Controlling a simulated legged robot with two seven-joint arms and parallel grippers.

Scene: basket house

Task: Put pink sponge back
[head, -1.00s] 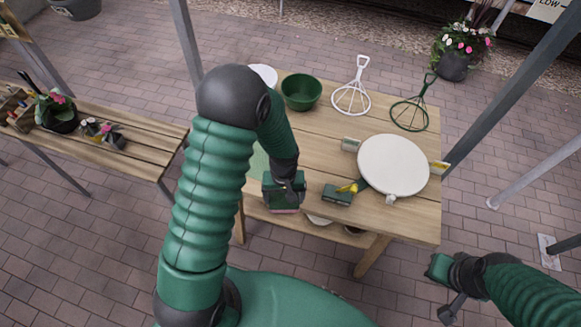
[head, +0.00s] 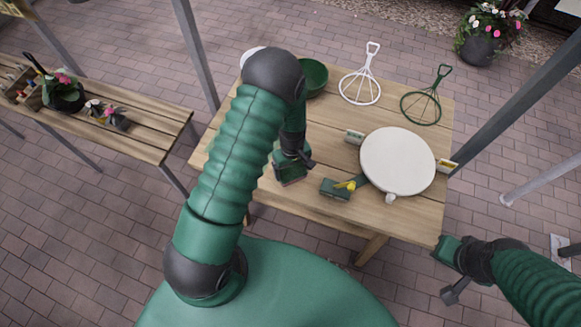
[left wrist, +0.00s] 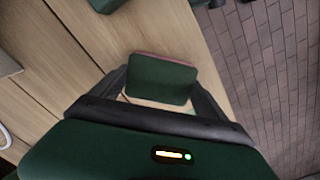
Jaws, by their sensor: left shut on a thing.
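The pink sponge (head: 290,174) shows as a dark green block. In the left wrist view the sponge (left wrist: 160,79) has a thin pink edge along its far side. My left gripper (head: 291,165) is shut on it near the table's front edge. In the left wrist view its two fingers (left wrist: 160,88) stand on either side of the sponge. The sponge appears above the wooden tabletop (head: 325,135); its exact height is hard to tell. My right gripper (head: 450,250) is at the lower right, off the table; whether it is open is unclear.
A round white board (head: 398,160) with small clips sits right of the sponge, beside a small green block (head: 337,188). My left arm hides the table's left part.

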